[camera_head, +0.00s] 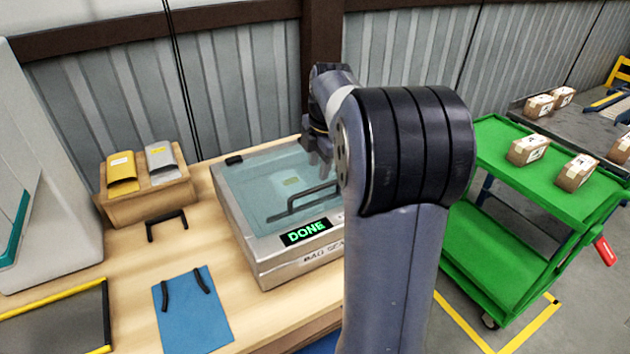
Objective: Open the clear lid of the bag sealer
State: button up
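The bag sealer (262,262) is a silver box on the wooden table, with a lit green "DONE" display (306,231) on its front. Its clear bluish lid (245,187) lies shut over the top. A dark bar handle (297,197) runs along the lid's front part. Something small and greenish shows through the lid. My gripper (320,170) is above the right side of the lid, behind the handle's right end. My own arm hides part of it and the sealer's right side. Its fingertips are too small and covered to tell open from shut.
A wooden box (150,195) with yellow and grey packets stands at the back left. A black handle-shaped piece (167,224) and a blue mat (190,315) lie left of the sealer. A green cart (490,250) with small cartons stands at the right. A corrugated wall is behind.

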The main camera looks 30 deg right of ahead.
aim_at(316, 190)
jog(key=f, duration=0.3)
jog(key=w+f, duration=0.1)
jog(key=f, duration=0.3)
jog(key=shift+w, duration=0.2)
jog(key=shift+c, duration=0.5)
grip_shut()
